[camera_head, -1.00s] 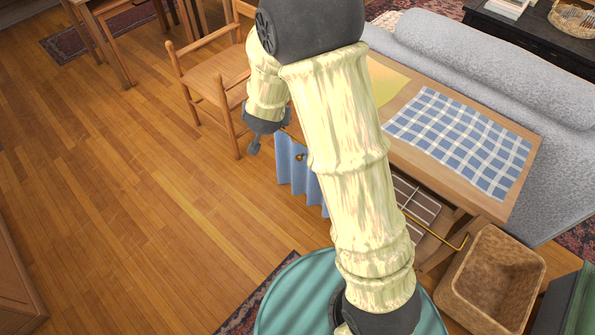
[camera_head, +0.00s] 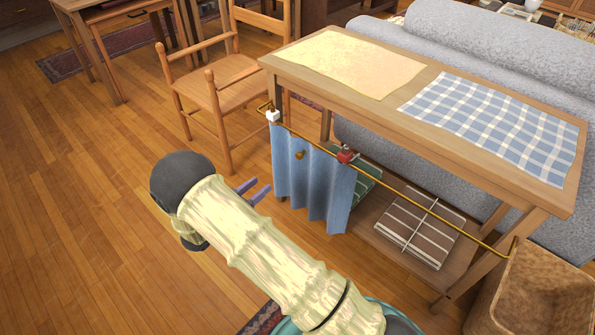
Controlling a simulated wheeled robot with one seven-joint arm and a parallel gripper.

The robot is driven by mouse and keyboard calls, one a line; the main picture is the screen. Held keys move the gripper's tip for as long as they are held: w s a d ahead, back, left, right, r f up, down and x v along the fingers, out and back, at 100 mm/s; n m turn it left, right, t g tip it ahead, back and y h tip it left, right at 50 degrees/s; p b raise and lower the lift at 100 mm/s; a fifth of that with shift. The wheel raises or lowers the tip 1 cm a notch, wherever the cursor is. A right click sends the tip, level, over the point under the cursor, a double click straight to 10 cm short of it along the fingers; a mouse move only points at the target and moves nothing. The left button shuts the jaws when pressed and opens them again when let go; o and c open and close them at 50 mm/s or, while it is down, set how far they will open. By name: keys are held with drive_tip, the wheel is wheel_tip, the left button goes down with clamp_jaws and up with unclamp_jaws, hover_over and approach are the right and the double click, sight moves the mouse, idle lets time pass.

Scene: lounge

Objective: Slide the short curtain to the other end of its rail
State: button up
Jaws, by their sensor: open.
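The short blue curtain (camera_head: 318,190) hangs in folds from a thin brass rail (camera_head: 430,193) along the front of a wooden table (camera_head: 415,148). It is bunched at the rail's left end, and the rail to its right is bare. A small brass knob (camera_head: 299,155) sits on its upper left part. A white block (camera_head: 273,115) is at the rail's left end, and a red piece (camera_head: 346,155) is at the curtain's upper right corner. My gripper (camera_head: 262,190) is open, its purple fingers left of the curtain and apparently apart from it. My arm partly hides the gripper.
A wicker basket (camera_head: 540,295) stands by the table's right end, close to the rail's end. A wooden chair (camera_head: 225,85) is behind left. A lower shelf holds a striped item (camera_head: 410,225). A grey sofa (camera_head: 480,60) is behind the table. The floor at left is clear.

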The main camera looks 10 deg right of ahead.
sight(297, 156)
drive_tip(key=shift+s+f, duration=0.25)
drive_tip(key=shift+s, duration=0.05)
drive_tip(key=b+x, duration=0.5)
drive_tip(key=x, duration=1.2)
drive_tip(key=shift+d+r, duration=0.1)
drive_tip(key=shift+d, duration=0.15)
clamp_jaws()
